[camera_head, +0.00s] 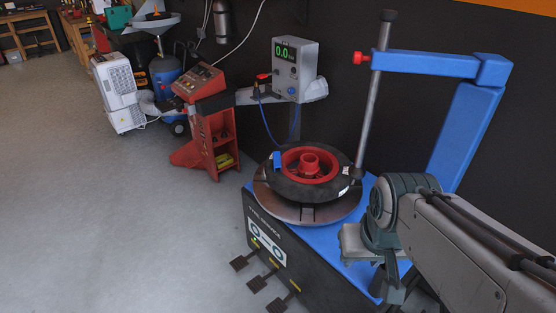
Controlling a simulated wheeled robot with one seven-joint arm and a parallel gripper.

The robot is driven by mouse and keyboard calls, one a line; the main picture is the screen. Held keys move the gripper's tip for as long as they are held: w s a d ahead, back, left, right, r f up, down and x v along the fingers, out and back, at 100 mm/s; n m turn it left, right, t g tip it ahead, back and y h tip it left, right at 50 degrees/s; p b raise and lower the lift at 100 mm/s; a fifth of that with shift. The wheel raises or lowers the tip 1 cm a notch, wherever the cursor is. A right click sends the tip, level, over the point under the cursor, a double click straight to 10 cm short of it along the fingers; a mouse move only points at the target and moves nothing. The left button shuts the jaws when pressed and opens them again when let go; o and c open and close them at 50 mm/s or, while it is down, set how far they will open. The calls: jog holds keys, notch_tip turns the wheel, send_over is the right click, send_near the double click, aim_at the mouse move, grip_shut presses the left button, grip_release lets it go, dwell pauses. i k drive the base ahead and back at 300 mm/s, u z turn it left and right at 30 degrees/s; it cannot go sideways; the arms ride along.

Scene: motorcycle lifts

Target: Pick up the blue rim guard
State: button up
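A small blue piece, which looks like the rim guard (277,159), sits upright at the left edge of a black tire with a red wheel rim (310,162). The wheel lies flat on the round turntable (282,205) of a blue tire changer. My arm comes in from the lower right. My gripper (390,292) appears to hang at its end, beside the front right of the machine and well apart from the blue piece. Its fingers are small and partly hidden, so I cannot tell whether it is open or shut.
The tire changer's blue arm (430,63) and upright steel rod (372,100) stand behind and right of the wheel. A grey inflator box with a display (296,70) is behind it. Pedals (258,283) stick out in front. A red cabinet machine (212,130) stands left. Left floor is clear.

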aim_at(277, 156)
jog(key=k, duration=0.95)
jog(key=u, duration=0.7)
jog(key=i, duration=2)
jog(key=z, duration=0.85)
